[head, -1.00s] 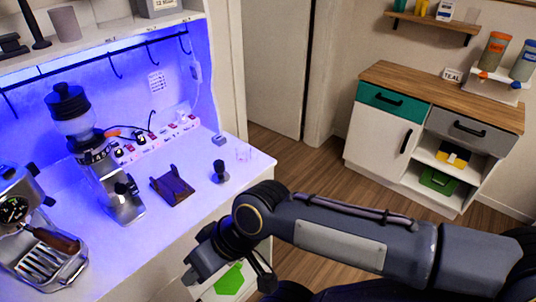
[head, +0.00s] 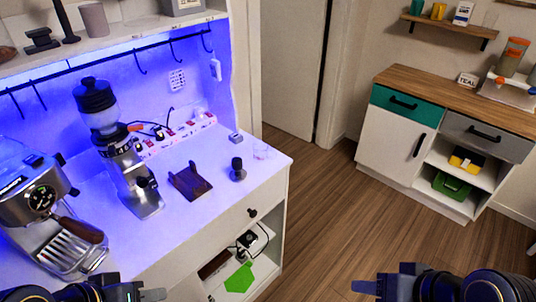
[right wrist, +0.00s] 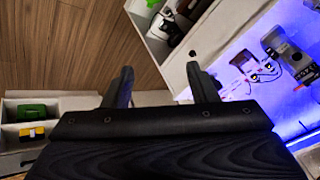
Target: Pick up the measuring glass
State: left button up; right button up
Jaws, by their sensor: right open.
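The measuring glass (head: 261,153) appears as a small, faint clear vessel near the right end of the white counter (head: 225,205). It stands right of the dark tamper (head: 238,170) and I cannot make it out in the right wrist view. My right gripper (head: 366,288) is low at the bottom right of the head view, well away from the counter. In the right wrist view its two fingers (right wrist: 162,82) are apart with nothing between them. My left gripper (head: 148,293) is at the bottom left, partly cut off, and its opening is unclear.
The coffee grinder (head: 128,165), espresso machine (head: 42,205) and brown wooden stand (head: 190,182) occupy the counter. Hooks hang from a rail (head: 120,58) below the shelf. The wooden floor (head: 335,215) is open between counter and side cabinet (head: 385,140).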

aim_at(265, 153)
jog(key=u, duration=1.65)
jog(key=z, duration=1.7)
jog(key=i+l+z, duration=0.1)
jog(key=i, duration=0.5)
jog(key=i+l+z, duration=0.1)
jog(key=i+l, duration=0.2)
jog(key=i, duration=0.35)
